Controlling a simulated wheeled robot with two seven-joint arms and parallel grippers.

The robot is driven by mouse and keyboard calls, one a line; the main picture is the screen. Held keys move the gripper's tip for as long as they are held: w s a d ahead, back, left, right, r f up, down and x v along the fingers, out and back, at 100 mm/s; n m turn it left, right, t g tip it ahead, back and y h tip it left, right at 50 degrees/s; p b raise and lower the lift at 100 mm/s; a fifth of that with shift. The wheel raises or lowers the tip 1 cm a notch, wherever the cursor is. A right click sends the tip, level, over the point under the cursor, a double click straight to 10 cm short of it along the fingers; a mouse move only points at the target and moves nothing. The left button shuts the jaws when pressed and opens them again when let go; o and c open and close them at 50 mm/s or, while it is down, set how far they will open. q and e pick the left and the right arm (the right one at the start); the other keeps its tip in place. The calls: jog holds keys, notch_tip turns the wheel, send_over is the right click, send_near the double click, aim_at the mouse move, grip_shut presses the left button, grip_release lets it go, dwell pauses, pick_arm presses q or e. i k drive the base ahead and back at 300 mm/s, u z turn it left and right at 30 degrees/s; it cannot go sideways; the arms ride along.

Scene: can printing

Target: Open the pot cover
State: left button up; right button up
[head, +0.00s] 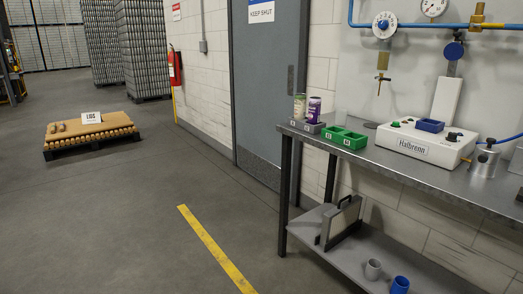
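A small metal pot (484,163) stands on the steel workbench at the right, close to the picture's edge. It is a silvery cylinder with a cover on top, and a small dark blue knob (490,142) shows at the top. The cover looks seated on the pot, though it is small in this view. A blue hose passes right beside the knob; I cannot tell whether it joins the pot. Neither of my grippers is in view.
The workbench (420,178) also holds a white Halbrenn machine (425,145) left of the pot, a green tray (344,138), a grey tray (308,127) and two cans (314,108). Cups stand on the lower shelf. A low pallet (92,138) sits far left. The floor before the bench is clear.

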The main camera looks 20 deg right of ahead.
aim_at(489, 155)
jog(key=z, duration=1.05)
jog(key=i, duration=1.3)
jog(key=z, duration=1.15)
